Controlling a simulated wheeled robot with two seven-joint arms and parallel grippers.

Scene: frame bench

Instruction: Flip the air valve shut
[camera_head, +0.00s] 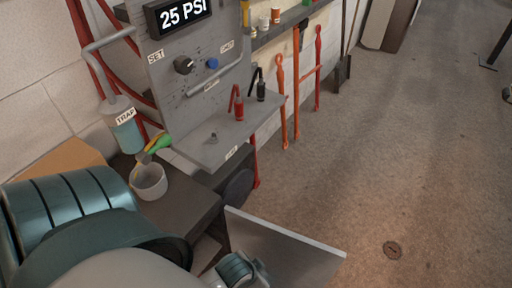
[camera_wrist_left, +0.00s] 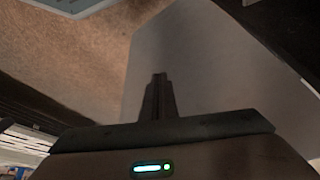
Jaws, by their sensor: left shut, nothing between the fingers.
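A grey panel (camera_head: 195,70) with a shelf carries several controls, and I cannot tell for sure which one is the air valve. A red-handled lever fitting (camera_head: 238,106) and a black-handled one (camera_head: 261,90) stand on the shelf, their bent handles raised. A small grey fitting (camera_head: 213,138) sits nearer the shelf's front, by a label (camera_head: 231,152) too small to read. In the left wrist view, my left gripper (camera_wrist_left: 160,80) is shut and empty, with a plain grey surface (camera_wrist_left: 205,65) behind it. In the head view its fingertips are not clear. My right gripper is not seen.
A display (camera_head: 182,15) reads 25 PSI above a dark knob (camera_head: 184,65) and a blue knob (camera_head: 212,63). A TRAP jar (camera_head: 126,130) and a white cup (camera_head: 149,182) are left of the shelf. A grey board (camera_head: 285,250) stands at front. Open floor lies right.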

